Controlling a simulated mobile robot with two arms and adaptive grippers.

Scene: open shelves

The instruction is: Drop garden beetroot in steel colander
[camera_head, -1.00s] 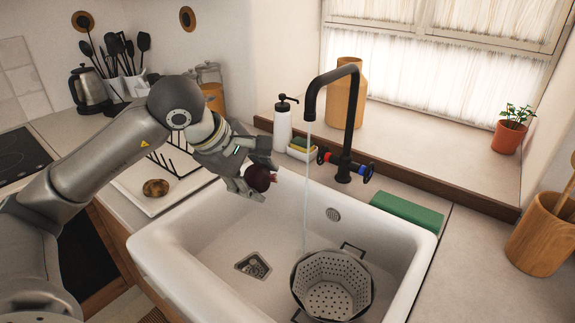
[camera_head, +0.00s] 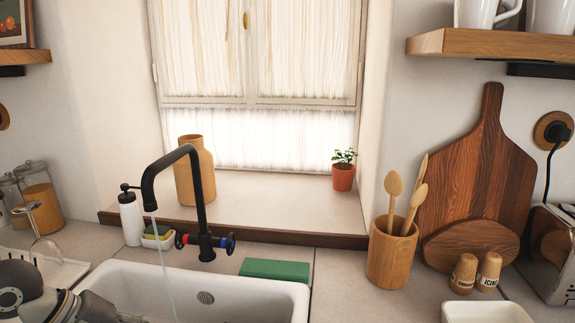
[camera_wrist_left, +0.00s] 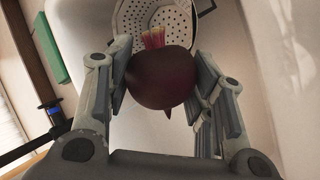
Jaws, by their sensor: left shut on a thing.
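In the left wrist view my left gripper (camera_wrist_left: 163,85) is shut on the garden beetroot (camera_wrist_left: 160,80), a dark red round root with cut pinkish stems. The beetroot is held above the sink. The steel colander (camera_wrist_left: 186,18), pale with many round holes, shows beyond the beetroot at the top of the left wrist view, partly hidden by it. In the head view only part of my left arm shows at the bottom left; the beetroot and colander are out of that view. My right gripper is not in view.
The white sink (camera_head: 262,289) has a black tap (camera_head: 205,205) with water running at its back edge. A green sponge block (camera_head: 275,269) lies behind the sink. A wooden utensil pot (camera_head: 391,252) and cutting board (camera_head: 481,165) stand on the right counter.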

